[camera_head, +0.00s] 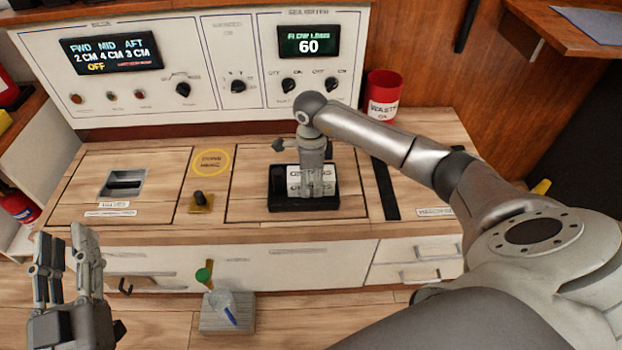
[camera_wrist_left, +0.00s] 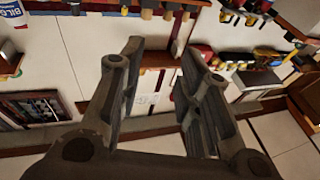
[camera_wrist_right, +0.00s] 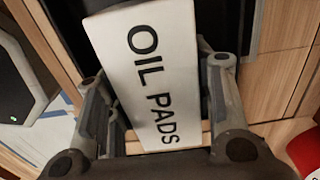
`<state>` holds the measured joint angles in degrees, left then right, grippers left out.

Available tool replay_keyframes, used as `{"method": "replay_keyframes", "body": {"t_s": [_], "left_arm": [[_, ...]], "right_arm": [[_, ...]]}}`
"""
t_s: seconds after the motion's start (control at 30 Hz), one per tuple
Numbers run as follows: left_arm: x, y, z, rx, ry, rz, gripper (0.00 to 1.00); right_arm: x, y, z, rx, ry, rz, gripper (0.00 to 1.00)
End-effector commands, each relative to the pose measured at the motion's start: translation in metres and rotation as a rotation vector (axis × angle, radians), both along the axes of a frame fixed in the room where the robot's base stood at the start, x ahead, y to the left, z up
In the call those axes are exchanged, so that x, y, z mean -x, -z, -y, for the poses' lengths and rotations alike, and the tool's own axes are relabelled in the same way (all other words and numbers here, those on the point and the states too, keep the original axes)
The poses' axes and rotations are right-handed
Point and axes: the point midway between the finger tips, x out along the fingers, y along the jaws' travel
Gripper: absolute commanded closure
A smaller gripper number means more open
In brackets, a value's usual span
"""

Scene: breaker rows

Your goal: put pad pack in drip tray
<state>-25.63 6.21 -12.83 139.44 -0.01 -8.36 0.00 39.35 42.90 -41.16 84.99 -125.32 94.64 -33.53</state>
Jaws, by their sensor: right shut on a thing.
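The pad pack (camera_head: 294,184) is a white block with black lettering. In the right wrist view the pack (camera_wrist_right: 150,72) reads OIL PADS and sits between the fingers. My right gripper (camera_head: 314,180) is shut on it and points down over the black drip tray (camera_head: 290,204) on the counter. The pack is within the tray's outline in the head view; whether it touches the tray floor cannot be told. The gripper hides part of the pack and tray. My left gripper (camera_head: 63,240) is empty, its fingers apart, at the lower left; the left wrist view shows the same open fingers (camera_wrist_left: 155,65).
A red waste bin (camera_head: 384,94) stands behind the tray to the right. A control panel (camera_head: 200,70) with displays and knobs rises behind the counter. A small knob on a yellow plate (camera_head: 201,202) is left of the tray. A grey block (camera_head: 228,313) holding tools stands in front.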

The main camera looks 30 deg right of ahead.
Motion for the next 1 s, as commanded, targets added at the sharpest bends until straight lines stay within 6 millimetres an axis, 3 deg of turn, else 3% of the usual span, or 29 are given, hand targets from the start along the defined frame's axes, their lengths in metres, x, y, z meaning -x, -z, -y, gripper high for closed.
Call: {"method": "replay_keyframes", "body": {"t_s": [0.17, 0.2, 0.37, 0.77, 1.0], "left_arm": [[0.001, -0.004, 0.0, 0.008, 0.001, 0.027, 0.68], [0.002, -0.006, 0.0, 0.009, 0.001, 0.034, 0.68], [0.002, -0.006, 0.0, 0.01, 0.001, 0.035, 0.68], [0.001, -0.005, 0.0, 0.007, 0.001, 0.023, 0.68], [-0.004, 0.021, -0.002, -0.034, -0.007, -0.129, 0.68]], "right_arm": [[0.0, 0.002, 0.0, 0.001, 0.0, 0.001, 0.79], [0.0, 0.002, 0.0, 0.0, 0.0, 0.0, 0.5], [0.0, 0.002, 0.0, 0.0, 0.0, 0.0, 0.3], [0.0, 0.0, 0.0, 0.0, 0.0, 0.0, 0.3], [-0.001, -0.021, 0.0, 0.001, -0.001, 0.003, 0.3]]}}
